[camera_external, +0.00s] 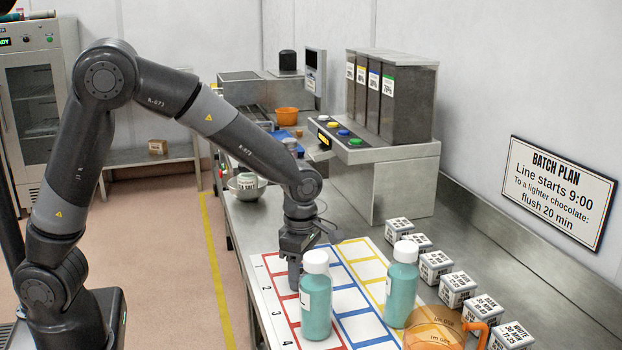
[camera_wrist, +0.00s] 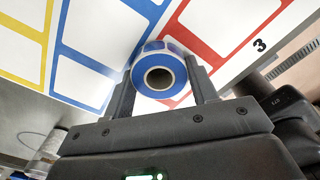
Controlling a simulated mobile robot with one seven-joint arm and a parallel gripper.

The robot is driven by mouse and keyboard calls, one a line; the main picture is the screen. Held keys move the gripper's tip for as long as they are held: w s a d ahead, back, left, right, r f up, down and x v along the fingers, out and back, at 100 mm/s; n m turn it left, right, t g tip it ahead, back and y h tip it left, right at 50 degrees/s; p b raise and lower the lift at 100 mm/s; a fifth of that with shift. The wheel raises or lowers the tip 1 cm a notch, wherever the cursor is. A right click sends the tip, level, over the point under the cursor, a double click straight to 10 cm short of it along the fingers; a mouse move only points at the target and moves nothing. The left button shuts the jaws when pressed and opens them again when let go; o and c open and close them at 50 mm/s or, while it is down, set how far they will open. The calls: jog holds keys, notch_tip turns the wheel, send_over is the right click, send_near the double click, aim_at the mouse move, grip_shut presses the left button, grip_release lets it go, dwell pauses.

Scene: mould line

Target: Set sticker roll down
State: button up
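The sticker roll (camera_wrist: 158,74), a blue-and-white ring with a brown hollow core, sits between the two fingers of my gripper (camera_wrist: 160,82) in the wrist view. The fingers appear to touch it on both sides, so my gripper is shut on it. In the external view my gripper (camera_external: 294,272) points down over the left part of the white mat (camera_external: 262,252) with red, blue and yellow outlined cells. There the roll is not clearly visible, and I cannot tell whether it touches the mat. A numbered red row marked 3 lies beside my gripper in the wrist view.
Two teal bottles with white caps (camera_external: 316,300) (camera_external: 402,283) stand on the mat's near side. Several labelled white boxes (camera_external: 457,291) line the right. An orange-tinted clear jug (camera_external: 436,335) is at the front. A bowl (camera_external: 243,189) stands behind. Many mat cells are bare.

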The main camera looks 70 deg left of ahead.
jog(key=o, duration=0.4)
jog(key=shift+r, duration=0.1)
notch_tip(320, 180, up, 11)
jog(key=s+r+m+t, duration=0.1)
jog(key=s+r+m, duration=0.5)
jog(key=s+m, duration=0.1)
jog(key=s+r+m+t, duration=0.1)
jog(key=s+m+t, duration=0.3)
jog(key=s+m, duration=1.5)
jog(key=shift+s+a+m+t, duration=0.35)
jog(key=shift+a+m, duration=0.1)
jog(key=shift+m, duration=0.55)
